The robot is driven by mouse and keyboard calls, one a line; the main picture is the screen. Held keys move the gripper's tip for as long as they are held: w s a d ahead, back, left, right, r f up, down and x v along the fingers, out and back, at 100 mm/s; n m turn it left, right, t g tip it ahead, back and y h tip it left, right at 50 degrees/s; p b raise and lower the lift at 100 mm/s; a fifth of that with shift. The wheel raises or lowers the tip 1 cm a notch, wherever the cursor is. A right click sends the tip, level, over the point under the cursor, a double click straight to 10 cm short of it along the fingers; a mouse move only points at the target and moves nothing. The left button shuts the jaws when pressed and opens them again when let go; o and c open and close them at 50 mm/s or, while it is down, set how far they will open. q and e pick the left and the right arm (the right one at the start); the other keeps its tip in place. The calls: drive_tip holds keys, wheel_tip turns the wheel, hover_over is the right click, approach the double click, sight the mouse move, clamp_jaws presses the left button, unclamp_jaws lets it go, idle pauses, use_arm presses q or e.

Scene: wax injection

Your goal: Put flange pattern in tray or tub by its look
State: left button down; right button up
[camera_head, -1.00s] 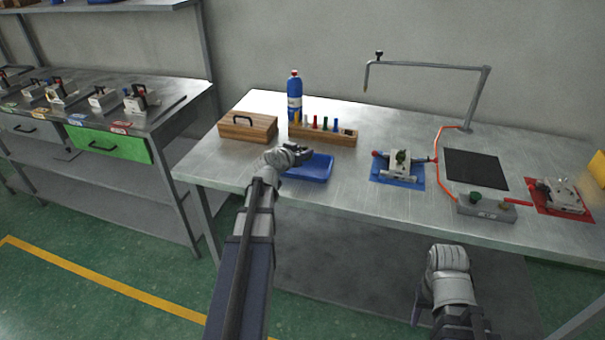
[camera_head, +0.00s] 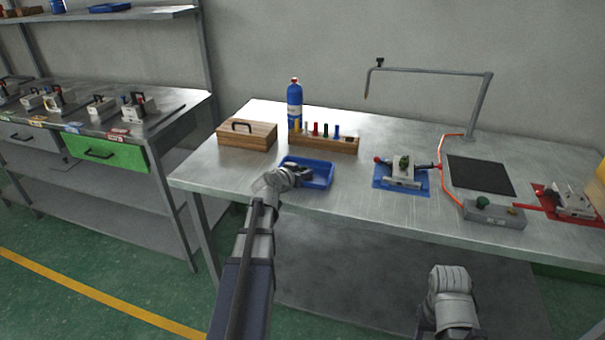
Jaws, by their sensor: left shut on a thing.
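The blue tray (camera_head: 322,182) lies on the near left part of the metal bench. My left gripper (camera_head: 300,171) is over the tray's left side, low and close to it. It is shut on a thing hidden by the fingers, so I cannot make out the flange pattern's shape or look. I cannot tell whether the gripper or what it holds touches the tray. My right gripper (camera_head: 449,281) is low in front of the bench, and its fingers are not clear. I cannot pick out a tub.
Behind the tray are a wooden box (camera_head: 246,137), a rack (camera_head: 330,144) of coloured pieces and a blue bottle (camera_head: 295,104). To the right are a metal die (camera_head: 405,172) on a blue mat, a black pad (camera_head: 480,175), a control box (camera_head: 493,213) and another die (camera_head: 572,201).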

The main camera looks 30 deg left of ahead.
use_arm(q)
drive_tip(key=shift+f, duration=0.2)
drive_tip(key=c, duration=0.5)
unclamp_jaws()
drive_tip(key=shift+r, duration=0.2)
drive_tip(key=p+v, duration=0.4)
drive_tip(key=v, duration=0.8)
drive_tip(key=shift+p, duration=0.35)
